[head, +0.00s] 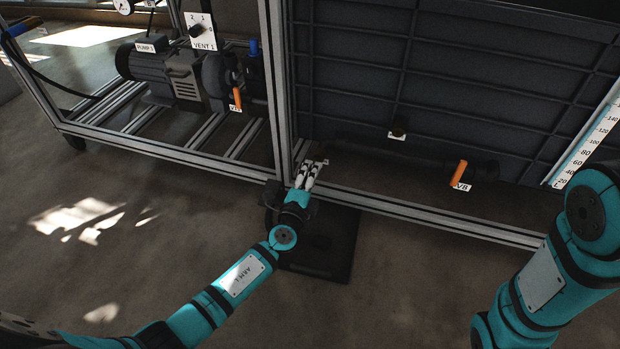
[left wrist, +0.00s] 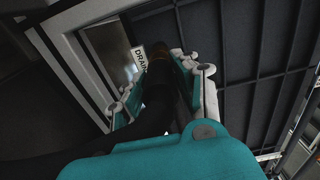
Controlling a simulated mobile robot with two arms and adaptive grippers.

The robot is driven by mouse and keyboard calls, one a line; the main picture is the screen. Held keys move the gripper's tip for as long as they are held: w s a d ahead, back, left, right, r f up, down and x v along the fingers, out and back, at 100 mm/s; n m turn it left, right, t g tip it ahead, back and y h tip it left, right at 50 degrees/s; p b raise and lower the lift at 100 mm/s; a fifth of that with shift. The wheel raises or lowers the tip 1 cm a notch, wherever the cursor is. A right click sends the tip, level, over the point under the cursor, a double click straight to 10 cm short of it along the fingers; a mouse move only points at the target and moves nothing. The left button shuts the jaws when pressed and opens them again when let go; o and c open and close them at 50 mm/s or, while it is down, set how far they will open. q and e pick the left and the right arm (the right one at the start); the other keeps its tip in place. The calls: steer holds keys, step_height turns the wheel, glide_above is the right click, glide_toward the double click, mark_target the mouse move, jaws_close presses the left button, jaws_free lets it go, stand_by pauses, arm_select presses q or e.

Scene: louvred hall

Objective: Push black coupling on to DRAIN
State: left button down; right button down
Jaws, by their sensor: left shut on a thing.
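In the left wrist view, my left gripper (left wrist: 160,84) is shut on the black coupling (left wrist: 158,82), with a black hose trailing from it to the lower left. A white DRAIN label (left wrist: 139,59) stands just beyond the coupling, to its left. A brownish fitting shows dimly at the coupling's far end; I cannot tell whether the coupling sits over it or only meets it. In the head view, my left gripper (head: 312,172) is low by the frame's upright post, and the coupling is hidden there. My right gripper is out of view; only my right arm shows.
The dark ribbed tank (head: 440,70) stands behind the metal frame rail (head: 430,215). An orange valve handle (head: 459,173) labelled V8 sticks out at right. A pump (head: 170,75) stands at left. A dark flat tray (head: 325,250) lies below my left gripper.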

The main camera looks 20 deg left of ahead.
arm_select(q)
steer(key=shift+w, duration=0.3)
steer(key=c, duration=0.9)
jaws_free()
steer(key=s, duration=0.7)
steer(key=shift+a, duration=0.1)
